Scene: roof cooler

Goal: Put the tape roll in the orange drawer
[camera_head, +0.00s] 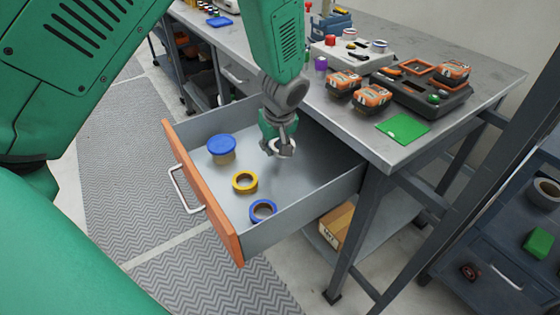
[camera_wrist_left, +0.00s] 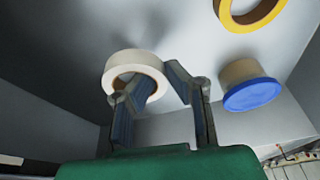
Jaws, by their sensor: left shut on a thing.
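The orange-fronted drawer (camera_head: 233,249) is pulled out from the bench, with its grey inside open to view. My left gripper (camera_head: 281,139) is inside the drawer's outline and points down. It is shut on a white tape roll (camera_head: 288,153), which also shows at the fingers in the wrist view (camera_wrist_left: 112,71). I cannot tell whether the roll touches the drawer floor. A yellow tape roll (camera_head: 236,182), a blue tape roll (camera_head: 254,213) and a tub with a blue lid (camera_head: 221,145) are in the drawer. My right gripper is not in view.
The bench top (camera_head: 340,130) carries orange-and-black battery packs (camera_head: 373,97), a dark tray (camera_head: 440,100) and a green card (camera_head: 403,129). A dark cart (camera_head: 477,254) with a green block (camera_head: 538,243) stands at the right. The drawer's front wall and side walls surround the gripper.

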